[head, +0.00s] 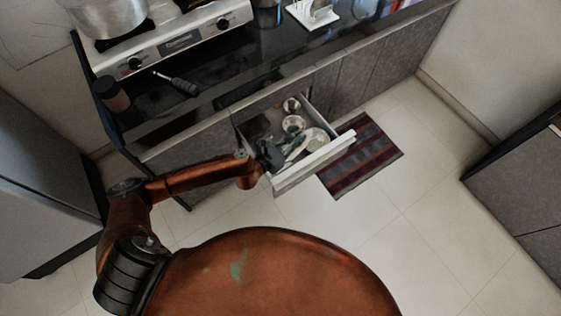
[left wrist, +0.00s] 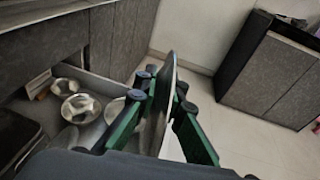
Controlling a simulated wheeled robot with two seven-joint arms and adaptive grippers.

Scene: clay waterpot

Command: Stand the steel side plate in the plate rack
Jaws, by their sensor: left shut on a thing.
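My left gripper (head: 284,153) is over the open drawer (head: 318,158). In the left wrist view its green and black fingers (left wrist: 163,105) are shut on the steel side plate (left wrist: 166,88), one on each face. The plate is seen nearly edge-on there, standing upright between the fingers; in the head view the gripper hides much of it. A white rack (head: 314,14), seemingly the plate rack, stands on the dark counter at the top, cut off by the frame edge. My right gripper is not in view.
The drawer holds metal bowls (head: 293,124) and a round shiny dish (head: 316,139). The stove (head: 178,40) with a large pot (head: 108,14) is left of the rack. A brown jar (head: 112,94) stands at the counter's left end. A striped mat (head: 362,158) lies on the floor.

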